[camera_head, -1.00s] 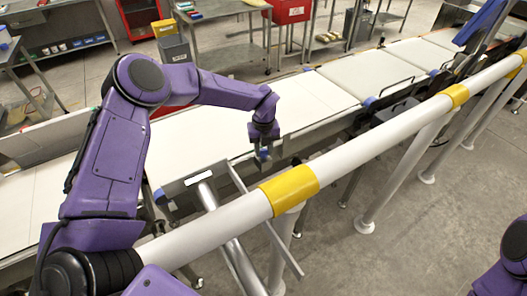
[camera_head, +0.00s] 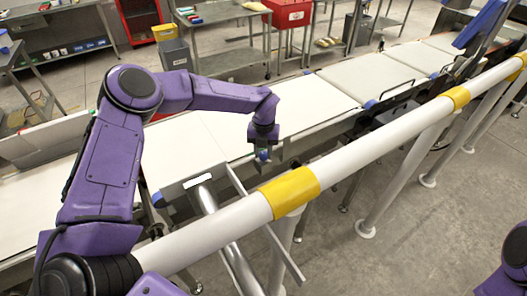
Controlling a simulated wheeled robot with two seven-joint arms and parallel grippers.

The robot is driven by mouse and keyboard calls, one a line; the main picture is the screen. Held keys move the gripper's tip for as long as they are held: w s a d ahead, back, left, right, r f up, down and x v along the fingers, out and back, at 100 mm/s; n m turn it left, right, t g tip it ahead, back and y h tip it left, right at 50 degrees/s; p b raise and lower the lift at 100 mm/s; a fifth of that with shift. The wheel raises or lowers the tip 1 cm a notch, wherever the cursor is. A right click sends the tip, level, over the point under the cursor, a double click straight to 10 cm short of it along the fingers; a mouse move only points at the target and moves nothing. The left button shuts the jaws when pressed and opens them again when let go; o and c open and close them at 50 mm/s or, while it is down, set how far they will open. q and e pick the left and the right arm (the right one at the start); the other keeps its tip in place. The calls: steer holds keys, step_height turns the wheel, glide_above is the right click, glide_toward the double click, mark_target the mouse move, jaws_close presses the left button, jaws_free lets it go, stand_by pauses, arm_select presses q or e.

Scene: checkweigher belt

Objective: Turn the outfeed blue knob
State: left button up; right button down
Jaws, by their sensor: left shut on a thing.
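A small blue knob (camera_head: 263,156) sits at the near side of the conveyor, by the right end of the grey bracket. My left gripper (camera_head: 262,153) reaches down over the rail from the left and is shut on this knob. The fingers cover most of the knob, so its turn angle cannot be told. Another blue knob (camera_head: 157,198) shows at the left end of the bracket, apart from the gripper. My right gripper is out of view; only a purple part of my right arm shows at the lower right edge.
A white guard rail with yellow bands (camera_head: 290,193) runs diagonally in front of the conveyor, under my left arm. The white belt (camera_head: 190,146) is empty. More blue knobs (camera_head: 370,103) lie further along the line. Work tables and a red cabinet (camera_head: 288,12) stand behind.

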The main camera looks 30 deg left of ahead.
mark_target(263, 154)
arm_select(q)
steer(key=o, duration=1)
steer(key=shift+o, duration=0.2)
step_height(263, 154, up, 11)
steer(key=b, duration=0.2)
steer(key=shift+f+b, duration=0.2)
steer(key=shift+b, duration=0.15)
steer(key=shift+f, duration=0.1)
step_height(263, 154, down, 10)
steer(key=p, duration=0.2)
steer(key=shift+f+p, duration=0.1)
steer(key=shift+p, duration=0.3)
steer(key=shift+f, duration=0.15)
steer(key=shift+n, duration=0.3)
